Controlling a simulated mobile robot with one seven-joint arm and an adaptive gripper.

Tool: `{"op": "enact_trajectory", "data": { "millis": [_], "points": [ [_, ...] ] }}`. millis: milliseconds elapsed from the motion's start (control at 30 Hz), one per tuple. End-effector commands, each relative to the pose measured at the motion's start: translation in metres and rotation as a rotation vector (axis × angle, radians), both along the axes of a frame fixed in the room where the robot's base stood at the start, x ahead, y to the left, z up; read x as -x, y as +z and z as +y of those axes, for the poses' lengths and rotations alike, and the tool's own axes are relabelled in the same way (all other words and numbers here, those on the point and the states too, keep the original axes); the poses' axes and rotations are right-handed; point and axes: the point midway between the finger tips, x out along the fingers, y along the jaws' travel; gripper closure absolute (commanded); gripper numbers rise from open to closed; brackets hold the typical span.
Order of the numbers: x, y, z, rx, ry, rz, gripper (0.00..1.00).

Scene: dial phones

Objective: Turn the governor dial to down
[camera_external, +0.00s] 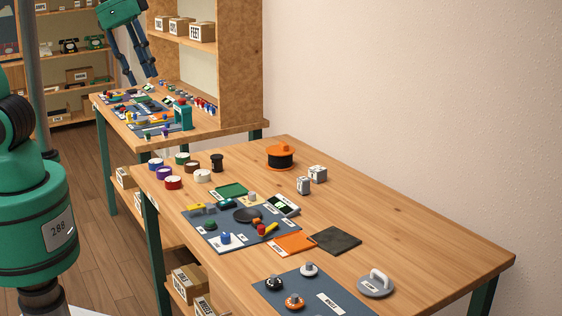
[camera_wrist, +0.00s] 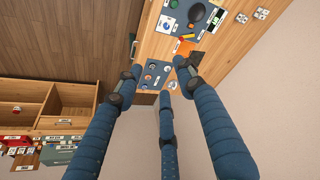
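A dark blue panel (camera_external: 325,283) at the near end of the workbench carries a white-based knob (camera_external: 309,269), a black knob (camera_external: 274,283) and an orange knob (camera_external: 294,301). The panel shows small in the wrist view (camera_wrist: 153,66), between my fingers. My gripper (camera_external: 142,80) hangs at the upper left in the external view, far from the panel. Its three blue fingers are spread and empty in the wrist view (camera_wrist: 160,78).
A grey disc with a handle (camera_external: 376,285) stands right of the panel. A black square (camera_external: 335,240), an orange square (camera_external: 294,243) and a crowded blue mat (camera_external: 205,235) lie behind it. An orange-topped spool (camera_external: 281,156) stands farther back. The bench's right side is clear.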

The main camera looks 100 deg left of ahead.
Motion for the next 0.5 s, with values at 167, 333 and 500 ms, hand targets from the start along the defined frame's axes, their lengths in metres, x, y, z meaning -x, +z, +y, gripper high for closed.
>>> {"op": "enact_trajectory", "data": {
  "millis": [167, 333, 500],
  "points": [
    [-0.041, -0.021, 0.035, 0.022, 0.095, 0.048, 0.61],
    [-0.075, -0.045, 0.072, 0.044, 0.187, 0.089, 0.61],
    [-0.106, -0.075, 0.112, 0.066, 0.278, 0.129, 0.61]
  ]
}}
